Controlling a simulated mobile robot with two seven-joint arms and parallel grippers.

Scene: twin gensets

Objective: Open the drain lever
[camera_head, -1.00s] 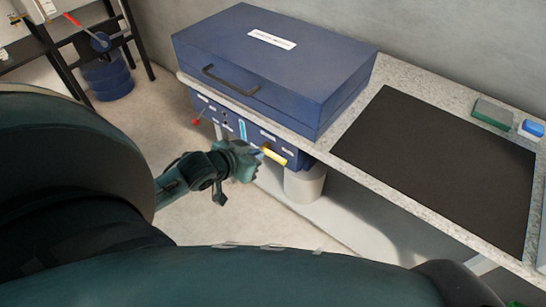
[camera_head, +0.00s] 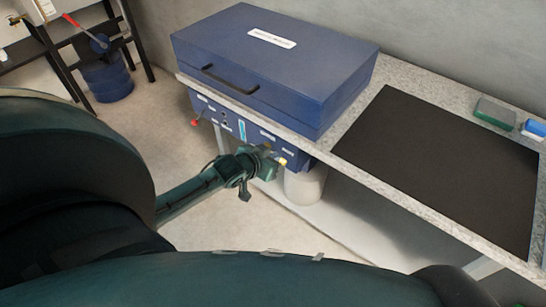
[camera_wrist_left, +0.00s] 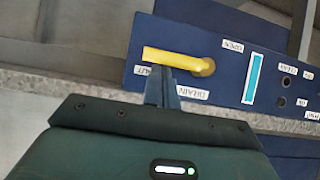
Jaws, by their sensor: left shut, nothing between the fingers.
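The drain lever is a yellow handle on the blue front panel. In the left wrist view the drain lever (camera_wrist_left: 172,57) lies roughly level, its pivot at the right and its free end beside the "SHUT" label (camera_wrist_left: 141,70). An "OPEN" label (camera_wrist_left: 233,45) is on the pivot's other side. My left gripper (camera_wrist_left: 161,72) is shut and empty, its tips right at the lever near the free end; I cannot tell whether they touch. In the head view my left gripper (camera_head: 272,161) covers most of the lever, leaving a yellow bit (camera_head: 283,161) visible. My right gripper is not in view.
The blue panel (camera_head: 208,110) hangs under the counter edge below a large blue case (camera_head: 285,65). A pale bucket (camera_head: 305,187) stands beneath. A black mat (camera_head: 440,165) covers the counter's right part.

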